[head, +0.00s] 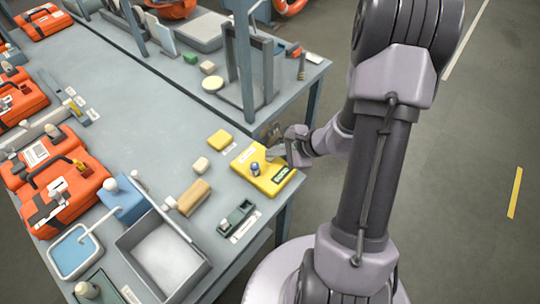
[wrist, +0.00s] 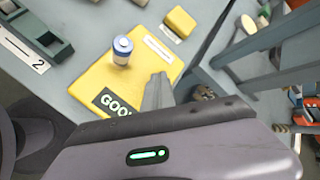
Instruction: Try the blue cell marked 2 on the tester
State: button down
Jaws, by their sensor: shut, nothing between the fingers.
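The yellow tester (head: 270,184) lies flat near the table's right edge. It also shows in the wrist view (wrist: 150,72), where its dark display reads "GOO", the rest being hidden. A blue cell with a pale top (head: 255,168) stands upright on the tester. The cell also shows in the wrist view (wrist: 122,52); no number can be read on it. My gripper (head: 284,148) is shut and empty beside the cell, apart from it, over the tester's edge. Its fingers also show in the wrist view (wrist: 158,88).
A dark green holder (head: 236,217), its wrist-view label (wrist: 25,52) reading 2, lies near the table edge. A yellow block (head: 220,140), a tan block (head: 194,197) and a grey bin (head: 165,262) are nearby. A grey frame (head: 270,75) stands behind. Orange cases (head: 65,190) line the left.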

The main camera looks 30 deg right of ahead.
jog(key=shift+r+p, duration=0.5)
jog(key=shift+r, duration=0.4)
notch_tip(320, 180, up, 5)
jog(key=p, duration=0.3)
dwell(0.5)
